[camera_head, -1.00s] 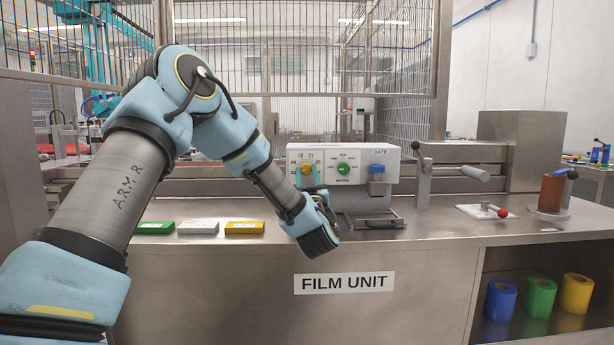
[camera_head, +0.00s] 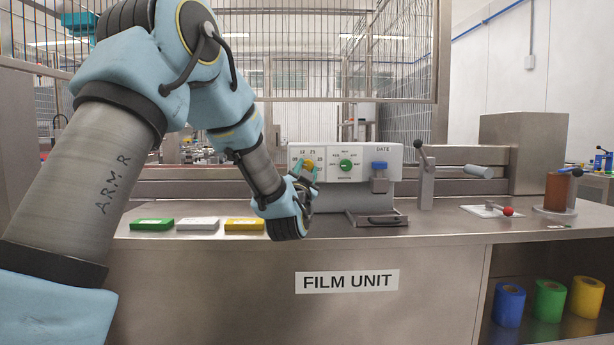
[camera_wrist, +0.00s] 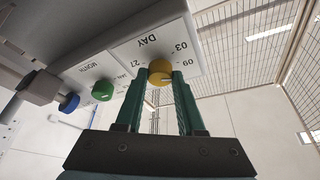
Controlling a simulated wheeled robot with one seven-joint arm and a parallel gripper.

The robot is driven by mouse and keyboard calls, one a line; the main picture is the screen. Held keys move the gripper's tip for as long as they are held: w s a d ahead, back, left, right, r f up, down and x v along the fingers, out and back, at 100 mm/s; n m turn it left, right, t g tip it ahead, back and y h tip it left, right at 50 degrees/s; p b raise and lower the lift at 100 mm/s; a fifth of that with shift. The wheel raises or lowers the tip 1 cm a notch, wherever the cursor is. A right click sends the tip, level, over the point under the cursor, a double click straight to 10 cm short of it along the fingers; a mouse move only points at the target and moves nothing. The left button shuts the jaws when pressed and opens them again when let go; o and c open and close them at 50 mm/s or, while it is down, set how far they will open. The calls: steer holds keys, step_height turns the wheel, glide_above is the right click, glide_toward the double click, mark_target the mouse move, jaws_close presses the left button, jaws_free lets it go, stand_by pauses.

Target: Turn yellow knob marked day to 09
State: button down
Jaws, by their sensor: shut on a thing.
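The yellow knob (camera_head: 309,165) is on the left of the white date panel (camera_head: 362,155). In the wrist view the yellow knob (camera_wrist: 159,72) sits under the upside-down word DAY, with 03, 27 and 09 printed around it. My gripper (camera_wrist: 160,80) is shut on the yellow knob, one green finger on each side. The knob's pointer is too small to read. In the head view my gripper (camera_head: 307,172) reaches the knob from the lower left and partly covers the dial's numbers.
The green MONTH knob (camera_head: 345,165) and the blue knob (camera_head: 379,166) are to the right on the same panel. A lever (camera_head: 425,175) stands farther right. Green, white and yellow boxes (camera_head: 244,224) lie on the counter at left.

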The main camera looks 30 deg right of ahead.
steer(key=shift+m, duration=0.6)
steer(key=c, duration=0.5)
jaws_free()
steer(key=shift+a, duration=0.1)
steer(key=b+v, duration=0.2)
steer(key=v, duration=0.8)
steer(key=shift+s+a, duration=0.25)
steer(key=shift+a, duration=0.05)
